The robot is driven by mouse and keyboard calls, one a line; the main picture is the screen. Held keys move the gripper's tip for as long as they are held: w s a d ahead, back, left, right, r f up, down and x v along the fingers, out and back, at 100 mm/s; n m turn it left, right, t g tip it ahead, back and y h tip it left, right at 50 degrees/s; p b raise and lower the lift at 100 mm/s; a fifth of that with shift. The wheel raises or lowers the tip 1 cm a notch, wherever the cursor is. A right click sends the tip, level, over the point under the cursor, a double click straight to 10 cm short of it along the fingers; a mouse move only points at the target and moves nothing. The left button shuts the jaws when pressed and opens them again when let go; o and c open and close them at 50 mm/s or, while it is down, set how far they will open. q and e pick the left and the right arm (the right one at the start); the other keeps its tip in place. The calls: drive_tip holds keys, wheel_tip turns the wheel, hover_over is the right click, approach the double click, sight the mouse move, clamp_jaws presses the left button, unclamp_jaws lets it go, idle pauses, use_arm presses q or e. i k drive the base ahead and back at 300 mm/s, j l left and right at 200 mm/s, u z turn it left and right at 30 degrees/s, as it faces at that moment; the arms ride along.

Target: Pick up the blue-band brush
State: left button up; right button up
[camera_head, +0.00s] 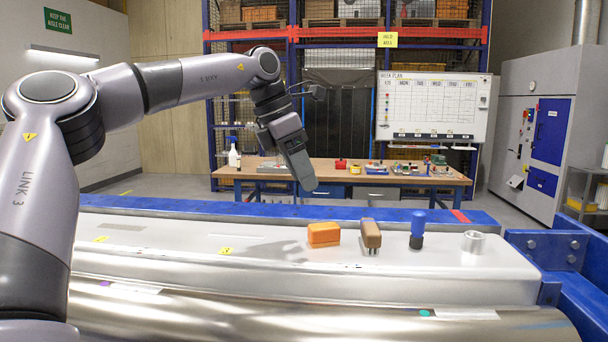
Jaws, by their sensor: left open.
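A small upright piece (417,230) with a blue top and a black lower part stands on the pale machine top (285,250), right of centre. It is the only small piece there with blue on it; I cannot make out bristles, so I cannot be sure it is the blue-band brush. My left gripper (303,177) hangs in the air, up and to the left of this piece, pointing down and to the right. It is open, seen edge-on, with nothing visible in it. My right gripper is out of view.
An orange block (324,235), a brown piece with dark prongs (371,236) and a silver ring (473,242) stand in a row with the blue-topped piece. A blue rail (290,212) runs behind them. A wooden bench (345,175) with small items stands farther back.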

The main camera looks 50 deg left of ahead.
sight(371, 237)
drive_tip(key=k, duration=1.5)
